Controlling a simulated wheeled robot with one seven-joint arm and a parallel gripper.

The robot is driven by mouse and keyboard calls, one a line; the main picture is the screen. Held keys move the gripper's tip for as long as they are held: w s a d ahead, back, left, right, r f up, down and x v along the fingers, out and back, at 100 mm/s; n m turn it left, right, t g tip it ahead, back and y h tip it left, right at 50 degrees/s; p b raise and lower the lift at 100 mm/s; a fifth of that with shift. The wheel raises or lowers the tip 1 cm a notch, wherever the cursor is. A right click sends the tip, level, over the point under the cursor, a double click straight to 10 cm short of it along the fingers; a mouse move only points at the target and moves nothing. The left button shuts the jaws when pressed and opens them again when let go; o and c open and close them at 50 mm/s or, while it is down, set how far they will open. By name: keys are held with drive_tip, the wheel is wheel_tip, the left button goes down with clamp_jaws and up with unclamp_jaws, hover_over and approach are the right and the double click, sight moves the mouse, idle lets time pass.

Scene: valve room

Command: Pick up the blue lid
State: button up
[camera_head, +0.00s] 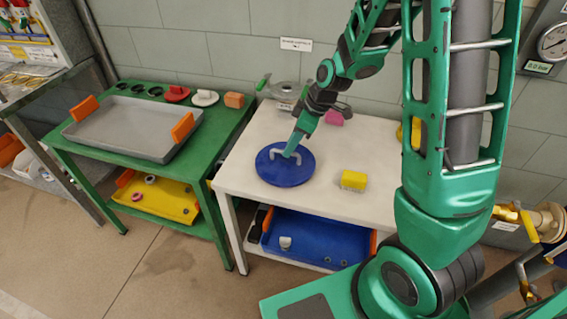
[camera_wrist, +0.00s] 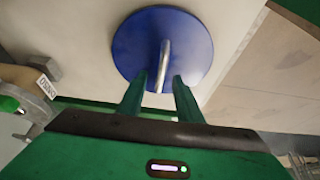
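The blue lid (camera_head: 283,176) is a round disc with a pale bar handle (camera_head: 277,155), lying flat on the white table (camera_head: 233,172). My gripper (camera_head: 291,150) points down at the lid, close to the handle. In the wrist view the blue lid (camera_wrist: 195,45) lies ahead of my gripper (camera_wrist: 158,84). The two green fingers are apart there, one on each side of the line of the grey handle (camera_wrist: 164,62). Neither finger visibly presses on it. Whether the fingertips reach down beside the handle is hard to tell.
A yellow block (camera_head: 354,180) sits right of the lid, and a pink piece (camera_head: 334,118) lies behind. A silver valve part (camera_head: 286,91) stands at the back. Left is a green table (camera_head: 104,165) with a grey tray (camera_head: 128,128). A blue tray (camera_head: 315,238) is on the lower shelf.

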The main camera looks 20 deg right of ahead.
drive_tip(key=shift+x, duration=1.4)
clamp_jaws()
drive_tip(key=shift+w+r, duration=0.1)
